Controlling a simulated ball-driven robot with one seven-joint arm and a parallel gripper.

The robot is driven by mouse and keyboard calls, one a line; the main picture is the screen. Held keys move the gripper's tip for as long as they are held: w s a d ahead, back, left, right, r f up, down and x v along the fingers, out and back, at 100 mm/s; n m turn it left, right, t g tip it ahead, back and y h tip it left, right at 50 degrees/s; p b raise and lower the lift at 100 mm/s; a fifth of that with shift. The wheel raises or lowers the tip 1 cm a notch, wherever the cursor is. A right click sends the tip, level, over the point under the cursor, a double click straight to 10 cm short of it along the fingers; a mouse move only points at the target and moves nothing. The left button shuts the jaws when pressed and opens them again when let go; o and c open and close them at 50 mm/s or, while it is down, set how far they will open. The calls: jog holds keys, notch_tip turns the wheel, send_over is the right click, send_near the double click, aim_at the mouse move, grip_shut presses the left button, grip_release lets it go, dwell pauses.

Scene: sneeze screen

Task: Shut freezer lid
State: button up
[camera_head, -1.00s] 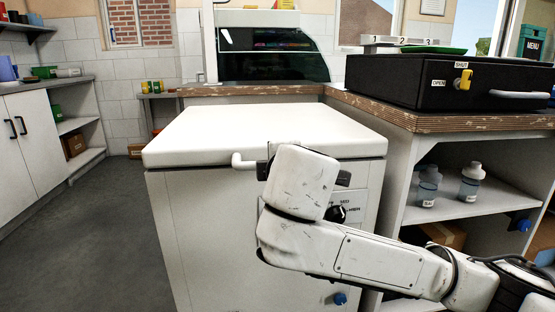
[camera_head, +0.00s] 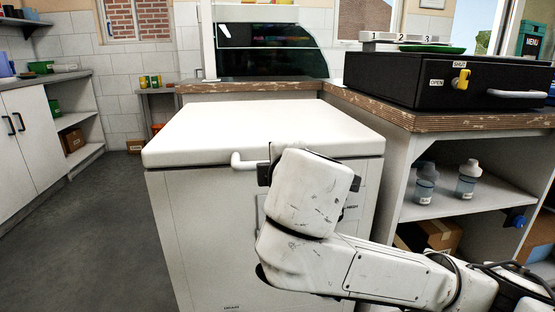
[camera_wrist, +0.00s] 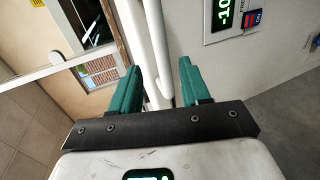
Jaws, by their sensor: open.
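The white freezer lid (camera_head: 260,128) lies flat on top of the white freezer (camera_head: 205,230), with no gap visible along its front edge. A white bar handle (camera_head: 240,161) sticks out from the lid's front. My wrist hides the handle's right part and my fingertips in the head view. In the wrist view, my gripper (camera_wrist: 159,68) has its two green fingers spread apart. The handle (camera_wrist: 157,45) runs between them, seemingly without being clamped. Whether a finger touches it I cannot tell.
A wooden-edged counter (camera_head: 470,122) stands right of the freezer, bearing a black case (camera_head: 400,82) with a yellow latch. Bottles (camera_head: 426,184) stand on the shelf below. A glass display case (camera_head: 270,50) is behind. Open floor (camera_head: 90,235) lies to the left.

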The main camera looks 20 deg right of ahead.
jog(key=p+v, duration=0.1)
jog(key=v, duration=0.5)
jog(key=shift+s, duration=0.2)
jog(key=shift+r, duration=0.1)
